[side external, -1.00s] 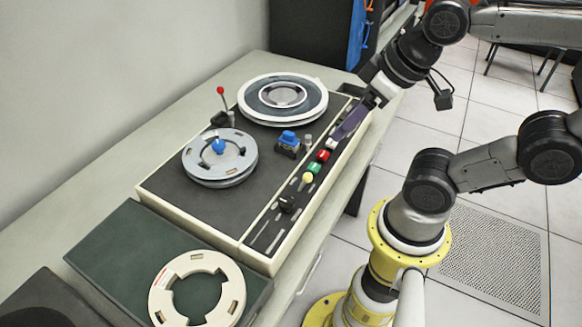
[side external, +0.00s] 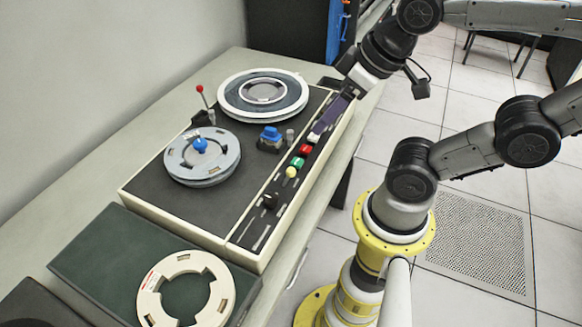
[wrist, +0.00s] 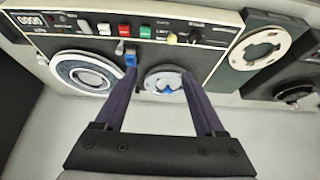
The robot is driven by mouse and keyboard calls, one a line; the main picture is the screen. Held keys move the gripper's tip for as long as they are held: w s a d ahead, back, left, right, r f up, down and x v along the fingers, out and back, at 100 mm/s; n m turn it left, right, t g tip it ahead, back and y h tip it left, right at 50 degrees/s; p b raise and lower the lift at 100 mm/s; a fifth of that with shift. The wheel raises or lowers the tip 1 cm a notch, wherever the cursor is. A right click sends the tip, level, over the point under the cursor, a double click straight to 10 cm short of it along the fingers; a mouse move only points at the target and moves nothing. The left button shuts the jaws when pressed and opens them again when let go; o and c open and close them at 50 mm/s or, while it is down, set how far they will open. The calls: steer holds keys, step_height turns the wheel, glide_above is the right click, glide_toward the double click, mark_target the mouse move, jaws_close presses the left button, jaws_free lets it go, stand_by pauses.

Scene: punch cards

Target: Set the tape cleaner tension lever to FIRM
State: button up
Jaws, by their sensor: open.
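The tape machine (side external: 150,190) lies on the bench. A lever with a red ball (side external: 200,90) rises at its back edge, behind the near reel (side external: 190,170). A black knob (side external: 270,200) sits on the front control strip, and it also shows in the wrist view (wrist: 195,37). Labels are too small to read, so I cannot tell which control sets the tension or where it stands. My gripper (side external: 321,127) is over the far end of the control strip. In the wrist view its two dark fingers (wrist: 158,80) are apart with nothing held.
A blue-topped part (side external: 270,134) and a small grey post (side external: 290,136) stand mid-deck. Red, green and yellow buttons (side external: 291,172) line the strip. A larger reel (side external: 263,92) is at the far end. A cream ring (side external: 155,283) lies on the green-topped unit in front.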

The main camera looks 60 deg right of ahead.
steer(key=shift+s, duration=0.1)
steer(key=shift+c, duration=1.3)
steer(key=n+g+h, duration=0.3)
steer(key=n+g, duration=0.1)
steer(key=n, duration=0.1)
glide_toward(291, 170)
steer(key=x, duration=1.1)
jaws_close()
